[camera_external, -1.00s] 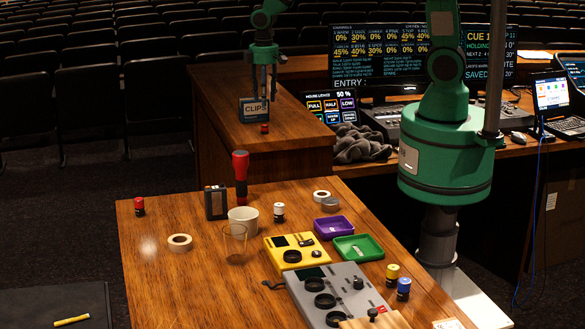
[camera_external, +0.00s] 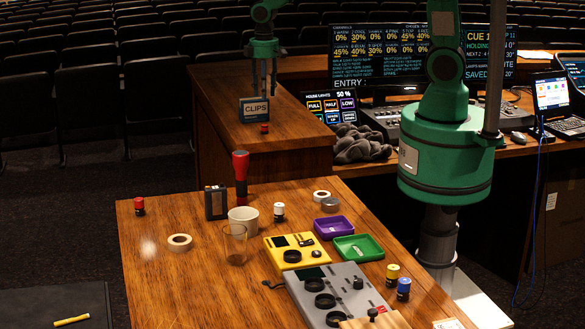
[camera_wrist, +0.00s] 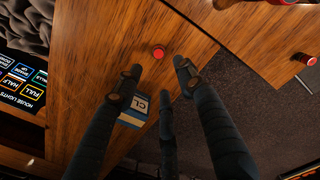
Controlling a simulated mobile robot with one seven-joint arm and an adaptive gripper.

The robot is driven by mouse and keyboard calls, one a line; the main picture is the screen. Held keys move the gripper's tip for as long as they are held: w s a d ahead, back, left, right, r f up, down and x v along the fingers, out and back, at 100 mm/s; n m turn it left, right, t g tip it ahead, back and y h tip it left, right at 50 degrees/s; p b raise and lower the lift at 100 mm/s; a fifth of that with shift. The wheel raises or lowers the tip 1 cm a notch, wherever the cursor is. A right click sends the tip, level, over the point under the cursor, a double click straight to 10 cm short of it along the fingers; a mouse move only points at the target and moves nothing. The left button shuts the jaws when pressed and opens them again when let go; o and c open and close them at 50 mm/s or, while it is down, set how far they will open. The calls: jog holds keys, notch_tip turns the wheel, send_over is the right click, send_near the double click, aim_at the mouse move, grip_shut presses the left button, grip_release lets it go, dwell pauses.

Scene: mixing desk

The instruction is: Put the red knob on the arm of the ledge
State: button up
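A small red knob (camera_external: 264,128) stands on the wooden ledge (camera_external: 290,138), in front of the box marked CLIPS (camera_external: 254,110). In the wrist view the red knob (camera_wrist: 158,52) lies on bare wood, just beyond and between my fingertips, touching neither. My gripper (camera_external: 265,92) is over the ledge near the box, with its fingers pointing down. In the wrist view my gripper (camera_wrist: 157,70) is open and empty. The box (camera_wrist: 135,110) is partly hidden behind my fingers there. A second red-topped knob (camera_external: 139,206) stands at the left of the front desk.
The front desk (camera_external: 160,280) holds a red-headed tool (camera_external: 240,172), a cup (camera_external: 243,219), a glass (camera_external: 235,245), tape rolls, trays and control boxes. A dark cloth (camera_external: 360,145) and screens lie right of the ledge. The ledge's front end is clear around the knob.

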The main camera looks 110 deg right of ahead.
jog(key=s+a+r+n+t, duration=0.1)
jog(key=s+a+r, duration=0.1)
jog(key=a+r, duration=0.75)
jog(key=s+a+r+t, duration=0.2)
jog(key=s+a+r, duration=0.1)
jog(key=a+r, duration=0.7)
jog(key=s+a+r+n+t, duration=0.1)
jog(key=s+a+r, duration=0.3)
jog(key=s+a, duration=0.3)
jog(key=s+a+r+n+t, duration=0.1)
jog(key=s+a+r, duration=0.4)
jog(key=s, duration=0.5)
jog(key=shift+s+a+t, duration=0.25)
jog(key=shift+a+t, duration=0.05)
jog(key=shift+a, duration=0.85)
jog(key=shift+f, duration=0.1)
notch_tip(320, 180, down, 11)
jog(key=b, duration=1.1)
